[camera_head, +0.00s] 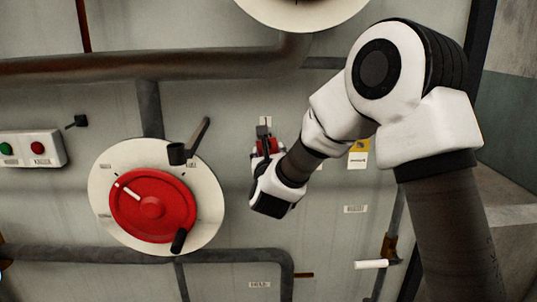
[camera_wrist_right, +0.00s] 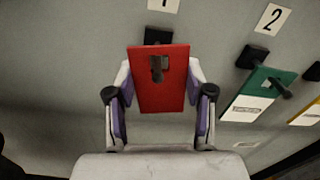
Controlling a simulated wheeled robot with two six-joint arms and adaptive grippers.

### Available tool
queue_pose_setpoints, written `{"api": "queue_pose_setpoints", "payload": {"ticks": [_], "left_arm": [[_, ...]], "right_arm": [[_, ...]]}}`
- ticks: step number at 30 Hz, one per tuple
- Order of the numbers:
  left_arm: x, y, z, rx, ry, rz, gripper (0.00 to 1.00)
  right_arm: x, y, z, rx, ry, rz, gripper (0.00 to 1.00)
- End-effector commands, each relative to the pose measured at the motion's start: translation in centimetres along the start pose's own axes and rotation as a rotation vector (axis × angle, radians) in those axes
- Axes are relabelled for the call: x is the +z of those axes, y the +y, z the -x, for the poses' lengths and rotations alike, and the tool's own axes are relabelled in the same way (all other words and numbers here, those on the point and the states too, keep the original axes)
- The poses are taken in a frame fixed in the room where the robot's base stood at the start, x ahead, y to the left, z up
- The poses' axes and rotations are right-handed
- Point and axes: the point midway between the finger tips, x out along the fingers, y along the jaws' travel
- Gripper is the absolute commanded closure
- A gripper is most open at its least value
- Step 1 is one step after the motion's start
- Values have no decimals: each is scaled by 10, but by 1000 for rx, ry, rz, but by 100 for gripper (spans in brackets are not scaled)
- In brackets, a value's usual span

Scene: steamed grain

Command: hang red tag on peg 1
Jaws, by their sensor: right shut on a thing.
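The red tag (camera_wrist_right: 160,98) is between the two fingers of my right gripper (camera_wrist_right: 159,84) in the right wrist view, with its slotted end up. Peg 1 (camera_wrist_right: 158,35) has its dark base just above and behind the tag, below a partly cut-off label. A dark shape fills part of the slot; I cannot tell whether the peg passes through it. In the head view the red tag (camera_head: 267,146) shows small at my right gripper (camera_head: 265,155), just below peg 1 (camera_head: 263,130). My left gripper is not in view.
A green tag (camera_wrist_right: 246,108) hangs at peg 2 (camera_wrist_right: 252,56), right of the red tag. A yellow tag (camera_head: 359,147) is farther right. A red handwheel (camera_head: 152,208) and a dark lever (camera_head: 195,141) are left of my right gripper. A pipe (camera_head: 150,64) crosses above.

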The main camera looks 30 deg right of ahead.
Motion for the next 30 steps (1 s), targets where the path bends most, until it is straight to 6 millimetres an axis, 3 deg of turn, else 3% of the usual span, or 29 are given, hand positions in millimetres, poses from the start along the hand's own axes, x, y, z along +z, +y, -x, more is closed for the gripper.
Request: {"api": "queue_pose_setpoints", "payload": {"ticks": [8, 9, 10, 11, 23, 30], "left_arm": [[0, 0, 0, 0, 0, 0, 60], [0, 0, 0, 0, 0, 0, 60], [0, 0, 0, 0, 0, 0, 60], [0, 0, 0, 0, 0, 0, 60], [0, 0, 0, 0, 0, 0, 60], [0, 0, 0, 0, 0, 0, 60]], "right_arm": [[0, 0, 0, 0, 0, 0, 82], [0, 0, 0, 0, 0, 0, 34], [0, 0, 0, 0, 0, 0, 23], [0, 0, 0, 0, 0, 0, 18], [1, 1, 8, 2, -1, 0, 18], [1, 1, 62, 2, -2, 6, 18]]}}
